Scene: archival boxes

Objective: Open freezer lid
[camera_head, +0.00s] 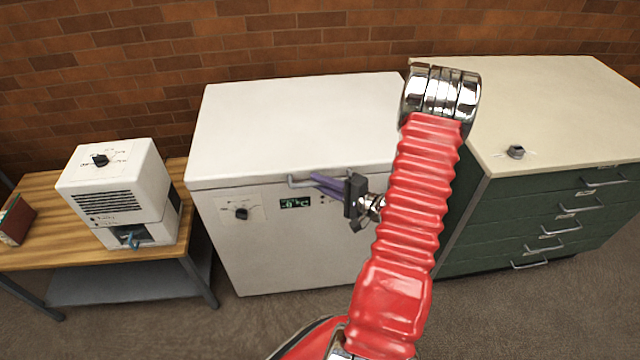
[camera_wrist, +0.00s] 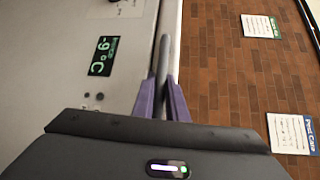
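The white chest freezer (camera_head: 290,240) stands against the brick wall in the head view. Its lid (camera_head: 290,125) is down and looks closed. A grey bar handle (camera_head: 298,182) runs along the lid's front edge, and it also shows in the wrist view (camera_wrist: 164,55). My gripper (camera_head: 324,184) is at this handle. In the wrist view its two purple fingers (camera_wrist: 163,95) lie on either side of the bar, close against it, and look shut on it. My gripper and arm hide the handle's right part and the freezer's right front.
A wooden table (camera_head: 40,250) with a white machine (camera_head: 120,195) stands left of the freezer. A green drawer cabinet (camera_head: 545,215) stands close on the right, with a small grey object (camera_head: 516,151) on top. Floor is clear in front. The freezer display (camera_wrist: 103,56) reads -9°C.

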